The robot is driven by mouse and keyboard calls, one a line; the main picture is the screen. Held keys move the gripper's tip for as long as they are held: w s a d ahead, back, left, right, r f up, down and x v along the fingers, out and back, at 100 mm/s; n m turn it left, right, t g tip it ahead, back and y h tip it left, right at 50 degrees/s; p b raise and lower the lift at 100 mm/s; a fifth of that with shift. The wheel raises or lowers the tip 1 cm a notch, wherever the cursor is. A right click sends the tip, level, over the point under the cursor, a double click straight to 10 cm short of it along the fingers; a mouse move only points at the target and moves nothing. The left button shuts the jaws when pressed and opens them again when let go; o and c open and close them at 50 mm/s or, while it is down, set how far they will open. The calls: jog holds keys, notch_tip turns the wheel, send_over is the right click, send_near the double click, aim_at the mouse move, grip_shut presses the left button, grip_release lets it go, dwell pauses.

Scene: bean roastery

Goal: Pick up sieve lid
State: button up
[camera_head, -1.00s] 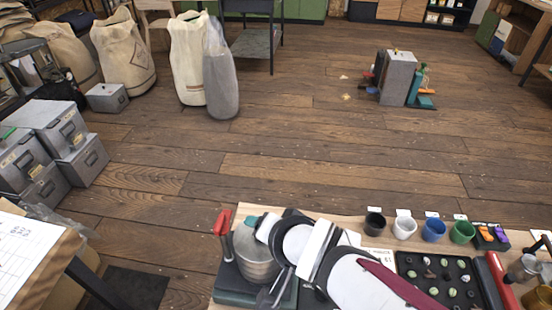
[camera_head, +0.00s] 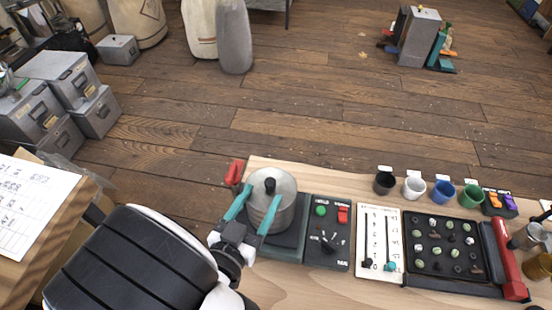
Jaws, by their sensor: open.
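The sieve lid (camera_head: 268,184) is a grey round disc with a black knob, lying on top of a metal sieve pot (camera_head: 272,215). The pot stands on a dark green machine base at the table's back left. My gripper (camera_head: 258,198) has two teal fingers spread on either side of the lid and pot, one at the left and one at the right. The jaws are open. Whether the fingers touch the lid or pot cannot be told from this view.
A red handle (camera_head: 234,172) stands left of the pot. A control box (camera_head: 329,235) with buttons and a white slider panel (camera_head: 380,240) sit to the right. Beyond are a black bean tray (camera_head: 443,283), several cups and a red bar (camera_head: 510,262). The table front is bare.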

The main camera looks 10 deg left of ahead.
aim_at(272, 180)
jog(key=shift+x, duration=1.15)
jog(key=x, duration=0.5)
jog(key=shift+w+d+r, duration=0.25)
jog(key=shift+d, duration=0.05)
grip_shut()
